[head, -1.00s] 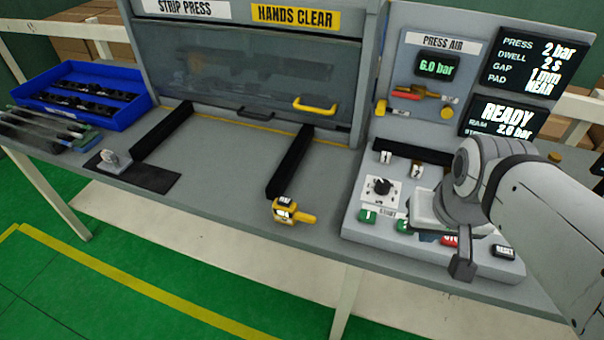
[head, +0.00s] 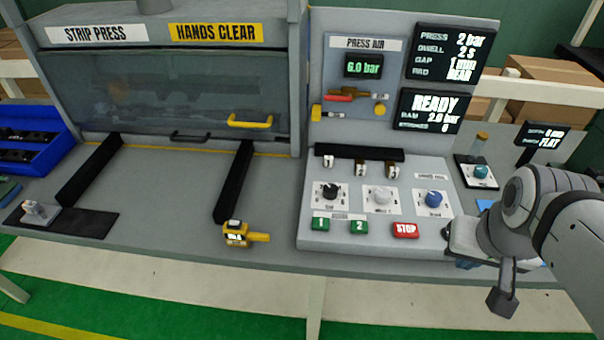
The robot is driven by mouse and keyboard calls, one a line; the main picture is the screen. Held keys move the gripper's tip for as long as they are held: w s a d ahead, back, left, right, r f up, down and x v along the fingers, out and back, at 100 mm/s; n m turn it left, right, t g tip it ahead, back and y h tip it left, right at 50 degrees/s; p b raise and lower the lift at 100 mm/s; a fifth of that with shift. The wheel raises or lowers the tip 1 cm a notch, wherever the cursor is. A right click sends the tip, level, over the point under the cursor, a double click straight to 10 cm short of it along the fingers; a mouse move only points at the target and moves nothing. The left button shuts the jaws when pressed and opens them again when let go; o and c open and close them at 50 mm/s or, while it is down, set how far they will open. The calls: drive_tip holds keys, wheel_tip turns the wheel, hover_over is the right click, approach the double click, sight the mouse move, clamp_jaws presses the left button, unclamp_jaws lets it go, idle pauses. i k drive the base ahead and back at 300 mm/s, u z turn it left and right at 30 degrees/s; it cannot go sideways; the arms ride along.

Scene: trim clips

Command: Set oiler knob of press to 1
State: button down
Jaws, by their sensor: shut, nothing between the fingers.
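The press control panel (head: 320,232) has three dial knobs in a row on white plates: a black knob (head: 330,190), a white knob (head: 380,194) and a blue knob (head: 433,198). Their labels are too small to read, so I cannot tell which is the oiler knob or where each is set. A teal knob (head: 480,171) sits on a separate unit to the right. My gripper (head: 468,247) is at the panel's right end, right of and nearer than the blue knob. It is shut and empty, touching no knob that I can see. Its fingertips are mostly hidden.
Small toggles (head: 361,168) stand behind the knobs; green buttons (head: 320,224) and a red STOP button (head: 405,230) lie in front. A display (head: 433,110) reads READY. A yellow tool (head: 238,234) lies left of the panel. My arm covers the bench's right end.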

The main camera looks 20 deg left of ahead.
sight(481, 171)
drive_tip(key=z, duration=0.6)
drive_tip(key=k, duration=1.3)
drive_tip(key=u, duration=1.45)
drive_tip(key=i, duration=0.95)
drive_tip(key=z, duration=1.65)
